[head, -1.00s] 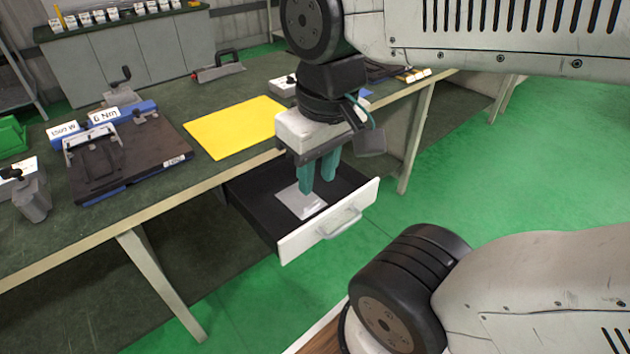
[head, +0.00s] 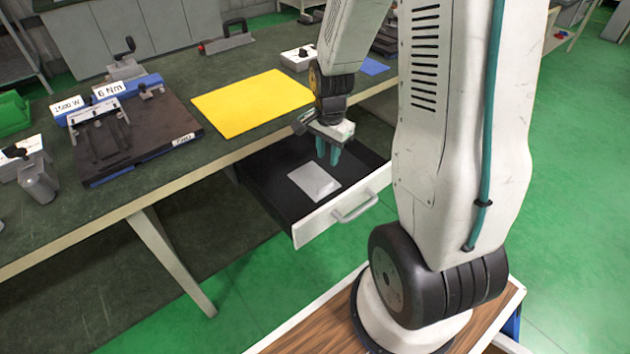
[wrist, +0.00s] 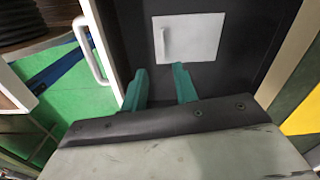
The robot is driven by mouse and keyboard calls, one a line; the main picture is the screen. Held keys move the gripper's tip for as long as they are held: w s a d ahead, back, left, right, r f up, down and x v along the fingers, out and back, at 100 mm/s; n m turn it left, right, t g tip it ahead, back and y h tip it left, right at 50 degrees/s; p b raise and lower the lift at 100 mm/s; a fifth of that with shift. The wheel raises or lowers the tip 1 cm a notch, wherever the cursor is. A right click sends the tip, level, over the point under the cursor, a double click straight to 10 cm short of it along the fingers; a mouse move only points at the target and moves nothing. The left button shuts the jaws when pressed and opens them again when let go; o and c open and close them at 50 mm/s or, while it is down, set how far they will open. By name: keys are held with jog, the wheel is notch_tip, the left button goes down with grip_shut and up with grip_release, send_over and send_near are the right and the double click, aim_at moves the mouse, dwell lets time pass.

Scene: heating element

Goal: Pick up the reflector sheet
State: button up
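The reflector sheet appears to be the pale grey rectangular plate (head: 314,181) lying flat on the dark floor of the pulled-out drawer (head: 266,203). In the wrist view, the sheet (wrist: 198,37) shows whole beyond my fingertips, with a small raised tab near its left edge. My gripper (head: 329,158) has two teal fingers pointing down over the drawer, just past the sheet in the head view. In the wrist view, my gripper (wrist: 159,77) is open, with an empty gap between the fingers. The exact height above the drawer floor is hard to tell.
The drawer's white front and handle (head: 355,207) stand out from the green workbench (head: 230,150). A yellow mat (head: 252,103) lies on the bench beside the drawer. A dark fixture plate with clamps (head: 130,145) sits at left. The drawer floor around the sheet looks clear.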

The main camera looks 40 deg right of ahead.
jog(key=m, duration=0.2)
send_over(330, 183)
notch_tip(330, 183, down, 4)
jog(key=f, duration=0.1)
notch_tip(330, 183, down, 7)
jog(key=shift+w+f, duration=0.1)
grip_shut()
